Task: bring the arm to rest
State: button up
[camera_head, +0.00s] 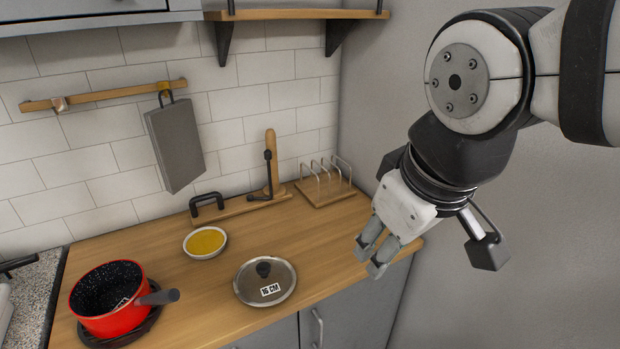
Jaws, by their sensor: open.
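My gripper (372,262) hangs at the right, over the right front corner of the wooden counter (190,290). Its two grey fingers point down and to the left. They look open, with nothing between them. My arm comes in from the upper right of the picture. The gripper is to the right of a round lid (264,282) and apart from it.
A red pot (112,318) with a dark handle stands on a dark trivet at front left. A bowl of yellow contents (205,242) sits behind the lid. A wooden rack (324,190) stands at the back right. A grey board (174,145) hangs on the wall.

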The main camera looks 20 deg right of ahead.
jog(key=m, duration=0.1)
jog(key=s+r+m+t, duration=0.1)
jog(key=m, duration=0.1)
jog(key=shift+s+d+r+m, duration=0.15)
jog(key=shift+r+m, duration=0.05)
jog(key=shift+m, duration=0.1)
